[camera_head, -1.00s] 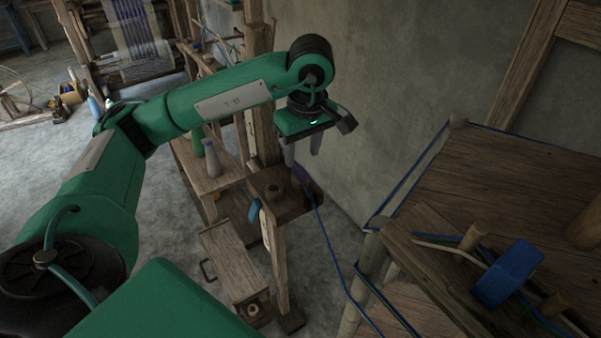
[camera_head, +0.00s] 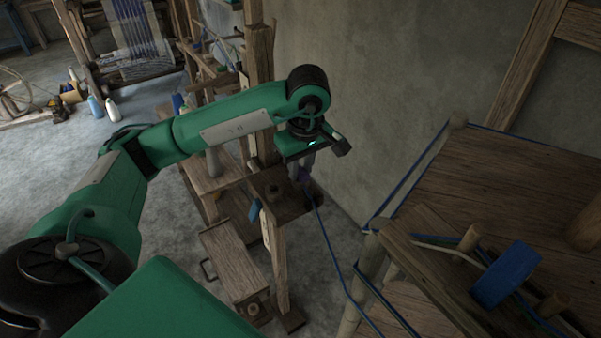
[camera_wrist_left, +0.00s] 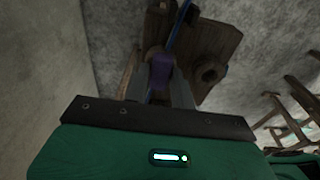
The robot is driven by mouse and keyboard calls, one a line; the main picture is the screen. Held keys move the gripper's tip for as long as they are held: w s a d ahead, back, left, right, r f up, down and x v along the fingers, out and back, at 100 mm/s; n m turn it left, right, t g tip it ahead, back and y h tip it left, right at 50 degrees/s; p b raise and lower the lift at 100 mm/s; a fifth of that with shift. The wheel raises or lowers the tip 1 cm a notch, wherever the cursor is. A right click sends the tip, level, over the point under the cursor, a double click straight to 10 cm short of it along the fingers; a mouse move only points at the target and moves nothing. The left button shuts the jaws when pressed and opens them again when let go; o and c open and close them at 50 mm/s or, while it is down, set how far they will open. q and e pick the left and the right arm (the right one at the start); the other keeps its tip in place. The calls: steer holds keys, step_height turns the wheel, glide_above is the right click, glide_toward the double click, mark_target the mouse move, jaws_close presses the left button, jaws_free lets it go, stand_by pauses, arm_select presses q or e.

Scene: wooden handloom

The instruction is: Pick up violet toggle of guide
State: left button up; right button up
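The violet toggle (camera_head: 303,174) sits at the guide's small wooden shelf (camera_head: 284,207), at the upper end of a blue cord (camera_head: 330,243). My left gripper (camera_head: 303,169) points down over it, with its fingertips at the toggle's level. In the left wrist view the toggle (camera_wrist_left: 161,72) shows between the two grey fingers of my left gripper (camera_wrist_left: 161,80), which are apart. Whether a finger touches it is not clear. Part of the toggle is hidden by the fingers. My right gripper is not in view.
A wooden post (camera_head: 260,90) stands close to the left of my gripper, and a plain wall (camera_head: 350,110) lies behind. A wooden table (camera_head: 500,180) with a blue block (camera_head: 506,274) is at right. A round wooden knob (camera_wrist_left: 209,73) sits beside the toggle.

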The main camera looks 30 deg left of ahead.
mark_target(301, 171)
arm_select(q)
jaws_close()
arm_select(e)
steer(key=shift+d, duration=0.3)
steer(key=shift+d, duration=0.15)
arm_select(q)
steer(key=shift+r, duration=0.2)
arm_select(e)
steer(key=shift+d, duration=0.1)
